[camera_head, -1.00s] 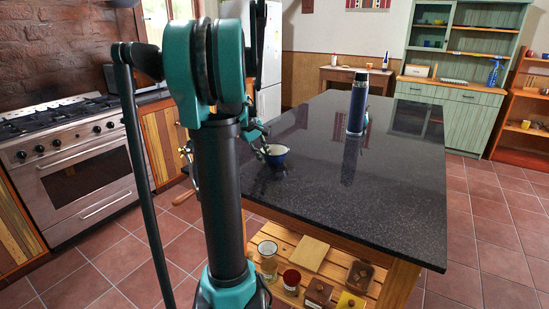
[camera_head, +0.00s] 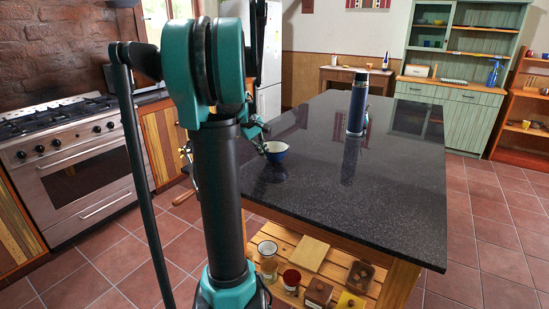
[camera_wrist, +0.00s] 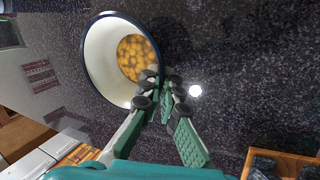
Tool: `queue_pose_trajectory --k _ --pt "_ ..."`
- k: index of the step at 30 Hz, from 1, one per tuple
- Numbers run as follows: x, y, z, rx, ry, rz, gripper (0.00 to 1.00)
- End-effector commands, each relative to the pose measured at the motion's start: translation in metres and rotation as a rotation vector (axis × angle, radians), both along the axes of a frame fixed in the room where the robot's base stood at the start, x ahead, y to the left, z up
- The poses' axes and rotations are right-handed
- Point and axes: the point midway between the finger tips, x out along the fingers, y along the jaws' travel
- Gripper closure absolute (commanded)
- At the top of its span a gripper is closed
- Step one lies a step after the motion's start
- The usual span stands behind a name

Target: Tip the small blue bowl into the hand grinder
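The small blue bowl (camera_head: 276,152) with a white inside is held just above the dark counter, its reflection below it. In the wrist view the bowl (camera_wrist: 93,75) contains several yellow-brown round pieces. My gripper (camera_wrist: 160,95) is shut on its rim, one finger inside the wall and one outside. In the head view the gripper (camera_head: 262,145) is partly hidden by my arm. A brown wooden handle (camera_head: 183,198) and small brass-coloured parts show left of my arm by the counter's edge; they look like the hand grinder, whose body is hidden behind the arm.
A dark blue flask (camera_head: 357,103) stands further back on the counter (camera_head: 370,200). The counter between and right of them is clear. A slatted shelf below holds jars and boxes. A stove (camera_head: 75,165) stands at left.

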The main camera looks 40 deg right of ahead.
Motion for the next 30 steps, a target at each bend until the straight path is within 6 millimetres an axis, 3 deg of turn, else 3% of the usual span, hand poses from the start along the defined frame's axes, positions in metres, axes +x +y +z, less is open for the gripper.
queue_pose_trajectory --k 21,30 --pt "0.000 0.000 0.052 0.000 0.000 0.000 1.00" --pt "0.000 0.000 0.058 0.000 0.000 0.000 1.00"
